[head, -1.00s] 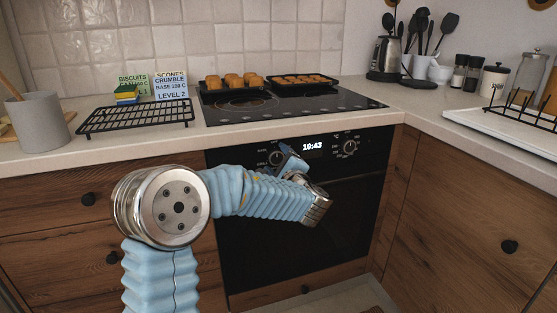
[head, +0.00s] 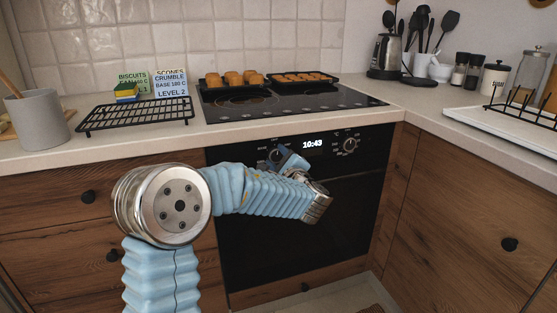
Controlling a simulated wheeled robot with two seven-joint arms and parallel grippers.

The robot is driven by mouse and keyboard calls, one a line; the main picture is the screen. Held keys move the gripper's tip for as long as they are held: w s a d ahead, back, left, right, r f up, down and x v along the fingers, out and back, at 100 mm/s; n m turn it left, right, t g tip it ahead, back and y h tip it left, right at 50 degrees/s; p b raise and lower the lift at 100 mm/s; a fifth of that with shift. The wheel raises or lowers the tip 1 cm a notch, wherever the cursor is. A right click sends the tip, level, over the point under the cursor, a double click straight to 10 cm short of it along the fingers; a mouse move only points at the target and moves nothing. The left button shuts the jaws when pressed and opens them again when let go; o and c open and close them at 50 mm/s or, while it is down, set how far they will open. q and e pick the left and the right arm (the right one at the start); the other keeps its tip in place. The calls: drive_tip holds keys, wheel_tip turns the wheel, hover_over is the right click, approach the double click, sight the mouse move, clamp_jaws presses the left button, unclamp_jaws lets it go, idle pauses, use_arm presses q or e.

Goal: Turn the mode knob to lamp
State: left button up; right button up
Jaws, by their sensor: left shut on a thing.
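The black oven (head: 345,205) has a control panel with a lit display (head: 312,144) reading 10:43. A left knob (head: 276,155) and a right knob (head: 349,145) flank the display, with small markings around them too small to read. My left gripper (head: 281,157) is at the left knob and shut on it. The gripper and wrist cover part of that knob, so its pointer direction cannot be told. The right knob is untouched. My right gripper is not in view.
Above the oven is a black hob (head: 290,102) with two trays of baked pieces (head: 234,80) (head: 302,78). Recipe cards (head: 171,84) and a wire rack (head: 135,116) stand left. A kettle (head: 385,58) and jars are at the right. Space before the oven's right side is free.

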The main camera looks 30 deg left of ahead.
use_arm(q)
drive_tip(key=shift+m, duration=1.2)
drive_tip(key=m, duration=0.2)
drive_tip(key=shift+m+p, duration=0.3)
drive_tip(key=shift+m, duration=0.1)
drive_tip(key=m+p, duration=0.1)
drive_tip(key=m, duration=0.2)
drive_tip(key=shift+w+d+r+m+p, duration=0.1)
drive_tip(key=shift+m+p, duration=0.25)
drive_tip(key=shift+m, duration=0.05)
drive_tip(key=shift+m+p, duration=0.4)
drive_tip(key=shift+m, duration=0.5)
drive_tip(key=o, duration=1.1)
drive_tip(key=shift+c, duration=0.2)
drive_tip(key=shift+d, duration=0.1)
drive_tip(key=b+v, duration=0.2)
drive_tip(key=v, duration=1.1)
drive_tip(key=shift+s+d, duration=0.15)
drive_tip(key=shift+s, duration=0.15)
